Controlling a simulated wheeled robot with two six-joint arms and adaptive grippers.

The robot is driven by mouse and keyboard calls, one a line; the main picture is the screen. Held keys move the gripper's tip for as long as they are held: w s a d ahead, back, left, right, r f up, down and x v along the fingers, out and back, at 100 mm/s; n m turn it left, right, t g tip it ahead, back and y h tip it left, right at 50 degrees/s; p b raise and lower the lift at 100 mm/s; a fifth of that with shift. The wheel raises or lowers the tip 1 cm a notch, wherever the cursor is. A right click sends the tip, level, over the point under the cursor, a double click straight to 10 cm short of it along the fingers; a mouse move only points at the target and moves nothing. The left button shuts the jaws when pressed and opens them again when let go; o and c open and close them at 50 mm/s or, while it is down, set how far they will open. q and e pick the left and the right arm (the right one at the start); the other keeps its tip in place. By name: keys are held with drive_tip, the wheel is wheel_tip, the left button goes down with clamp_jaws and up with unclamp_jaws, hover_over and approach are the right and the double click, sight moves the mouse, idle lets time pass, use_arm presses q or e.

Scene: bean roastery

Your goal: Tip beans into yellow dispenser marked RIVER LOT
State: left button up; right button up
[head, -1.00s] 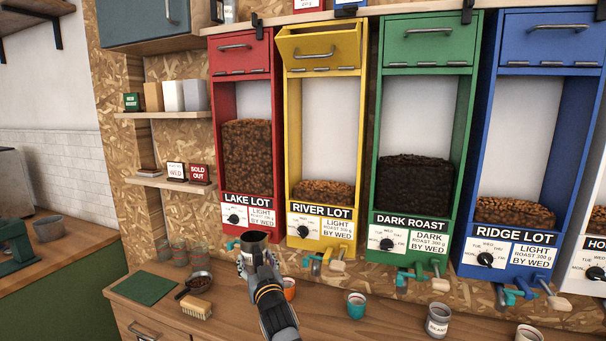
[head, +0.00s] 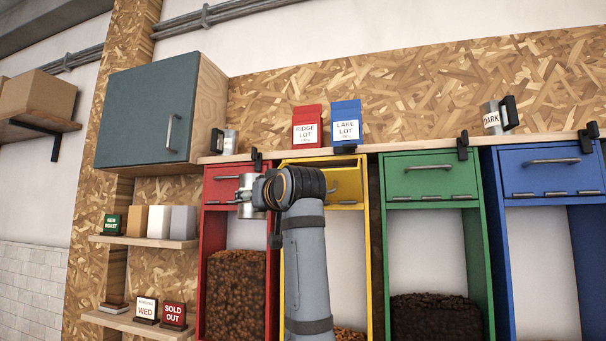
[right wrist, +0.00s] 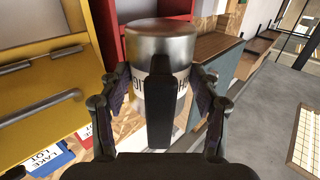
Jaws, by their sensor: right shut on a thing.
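The yellow dispenser (head: 366,250) stands between the red and green ones, partly behind my right arm. Its RIVER LOT label is out of frame now. Its top hatch (head: 347,184) appears tilted outward; its yellow front and handle also fill the left of the right wrist view (right wrist: 40,90). A few beans (head: 350,334) show low in its window. My right gripper (head: 262,194) is shut on a metal cup (head: 246,192) in front of the red dispenser's top, left of the yellow hatch. The cup (right wrist: 160,45) has partly covered lettering. Its contents are hidden. My left gripper is out of view.
The red dispenser (head: 214,235) is on the left, the green (head: 476,260) and blue (head: 492,250) on the right. A top shelf (head: 400,147) holds red and blue boxes and metal cups. A teal cabinet (head: 145,115) hangs at upper left.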

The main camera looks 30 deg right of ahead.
drive_tip(key=s+r, duration=0.2)
drive_tip(key=r, duration=0.1)
drive_tip(key=s+r, duration=0.1)
drive_tip(key=shift+d+r, duration=0.15)
drive_tip(key=shift+r, duration=0.05)
